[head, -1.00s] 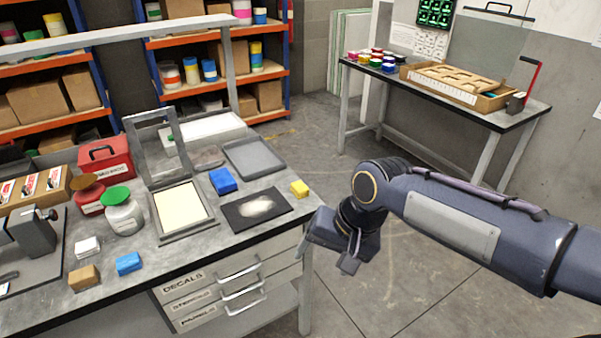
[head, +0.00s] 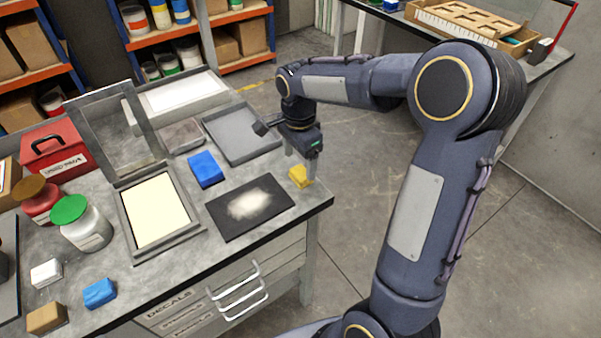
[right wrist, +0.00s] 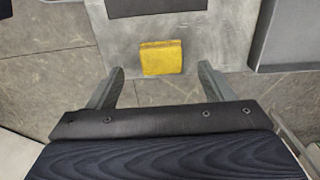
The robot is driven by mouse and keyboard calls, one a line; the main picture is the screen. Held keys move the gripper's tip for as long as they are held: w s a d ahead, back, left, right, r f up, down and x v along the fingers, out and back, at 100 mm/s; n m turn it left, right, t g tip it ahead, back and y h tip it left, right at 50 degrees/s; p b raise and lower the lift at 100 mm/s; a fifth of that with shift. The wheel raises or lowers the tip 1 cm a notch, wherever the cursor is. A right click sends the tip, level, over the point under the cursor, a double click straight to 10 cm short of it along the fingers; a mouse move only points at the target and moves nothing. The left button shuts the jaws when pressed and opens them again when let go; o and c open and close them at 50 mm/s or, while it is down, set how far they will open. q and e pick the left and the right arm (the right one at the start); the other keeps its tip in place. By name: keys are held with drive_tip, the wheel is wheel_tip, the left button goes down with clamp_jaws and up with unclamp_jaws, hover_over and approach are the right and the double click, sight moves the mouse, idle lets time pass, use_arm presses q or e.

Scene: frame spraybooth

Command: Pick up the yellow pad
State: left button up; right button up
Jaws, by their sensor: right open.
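The yellow pad (head: 300,176) lies near the right end of the workbench, beside the black mat. My right gripper (head: 290,160) hangs over that end of the bench, close to the pad, and partly overlaps it in the head view. In the right wrist view the pad (right wrist: 161,57) lies flat just beyond the fingertips, between their lines. The right gripper (right wrist: 161,75) is open, with nothing between its fingers. My left gripper is not in view.
A black mat with white powder (head: 250,207), a grey tray (head: 241,136) and a blue block (head: 206,168) are near the pad. A screen frame (head: 158,213) and jars (head: 80,225) stand further left. The bench's right edge is close to the pad, with open floor beyond.

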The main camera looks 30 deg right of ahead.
sight(301, 172)
drive_tip(key=f, duration=0.4)
drive_tip(key=shift+w+d+f, duration=0.1)
drive_tip(key=shift+d+f, duration=0.05)
drive_tip(key=shift+d, duration=0.05)
drive_tip(key=shift+c, duration=0.4)
drive_tip(key=c, duration=1)
